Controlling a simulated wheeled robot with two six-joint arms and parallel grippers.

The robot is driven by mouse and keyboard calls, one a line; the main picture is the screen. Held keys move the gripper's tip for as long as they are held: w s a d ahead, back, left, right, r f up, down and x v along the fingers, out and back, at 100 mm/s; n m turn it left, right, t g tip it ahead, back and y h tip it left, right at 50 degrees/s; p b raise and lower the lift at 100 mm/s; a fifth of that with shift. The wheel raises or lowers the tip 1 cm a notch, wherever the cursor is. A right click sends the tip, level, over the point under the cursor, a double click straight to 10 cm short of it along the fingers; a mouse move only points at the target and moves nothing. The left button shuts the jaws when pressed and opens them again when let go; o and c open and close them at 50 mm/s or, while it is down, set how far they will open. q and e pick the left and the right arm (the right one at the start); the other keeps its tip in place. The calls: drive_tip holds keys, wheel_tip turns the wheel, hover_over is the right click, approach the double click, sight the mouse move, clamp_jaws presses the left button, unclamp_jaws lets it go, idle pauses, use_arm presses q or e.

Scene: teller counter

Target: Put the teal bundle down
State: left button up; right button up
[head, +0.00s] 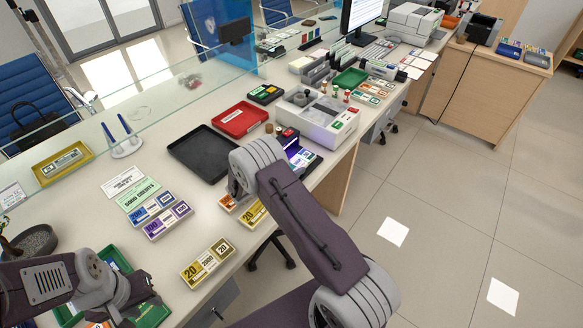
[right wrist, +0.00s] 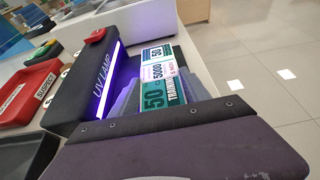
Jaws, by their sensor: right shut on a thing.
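The teal bundle (right wrist: 160,92), printed 50 and 5000 with a white band, is in the right wrist view, between the fingers of my right gripper (right wrist: 164,84). My right gripper is shut on it. The bundle is just right of the lit UV lamp (right wrist: 98,78); I cannot tell if it touches the surface below. In the head view the lamp's purple glow (head: 293,148) shows beyond my right wrist, which hides most of the gripper. My left gripper (head: 138,298) is low at the left, over a green tray (head: 118,258); its opening is unclear.
A black tray (head: 190,150) and a red tray (head: 240,112) lie left of the lamp. A counting machine (head: 325,118) stands behind it. Blue (head: 150,208), purple (head: 168,222) and yellow (head: 207,264) bundles lie on the counter. Its right edge drops to the floor. A glass screen runs along the back.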

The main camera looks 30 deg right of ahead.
use_arm(q)
drive_tip(key=shift+f, duration=0.2)
use_arm(e)
drive_tip(key=shift+f, duration=0.2)
drive_tip(key=o, duration=1.4)
drive_tip(key=shift+o, duration=0.2)
use_arm(q)
drive_tip(key=shift+r, duration=0.15)
use_arm(e)
drive_tip(key=shift+r, duration=0.1)
